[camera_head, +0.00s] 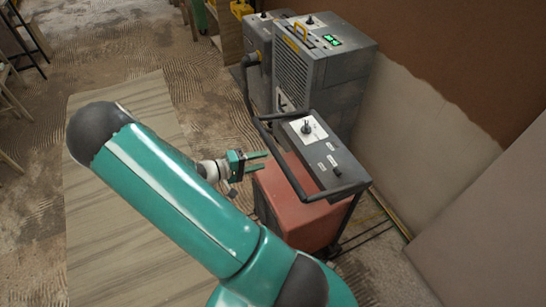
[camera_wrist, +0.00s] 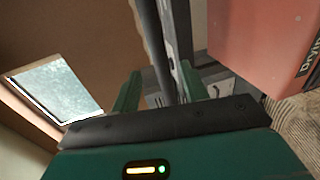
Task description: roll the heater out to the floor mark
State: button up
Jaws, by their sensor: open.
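A red wheeled unit, seemingly the heater (camera_head: 290,195), stands right of centre in the head view, with a grey control panel (camera_head: 315,150) and a dark tubular handle (camera_head: 335,193). Its red body (camera_wrist: 265,45) fills the upper right of the wrist view. My gripper (camera_head: 258,162) is open at the unit's left side, fingers pointing right. In the wrist view, a dark bar (camera_wrist: 155,45) runs up beyond and between the spread fingers of my gripper (camera_wrist: 160,88); I cannot tell if they touch it. I cannot make out a floor mark.
Grey machines (camera_head: 330,75), one with a green display, stand behind the red unit. A part-plastered wall (camera_head: 425,125) is close on the right. A wood-grained sheet (camera_head: 105,215) covers the floor at left. Trestle legs (camera_head: 12,100) stand at far left.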

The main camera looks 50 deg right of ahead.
jog(key=v, duration=0.5)
dwell(0.3)
jog(key=s+a+r+n+t+y, duration=0.2)
jog(key=s+a+r+t+y, duration=0.2)
jog(key=a+r, duration=0.8)
jog(key=s+a+r+n+t+y, duration=0.3)
jog(key=a+r+t+y, duration=0.5)
jog(key=r, duration=0.8)
jog(key=a+y, duration=0.2)
jog(key=a, duration=0.2)
jog(key=shift+s+a+r+t, duration=0.3)
jog(key=shift+s+t, duration=0.1)
jog(key=shift+c, duration=0.8)
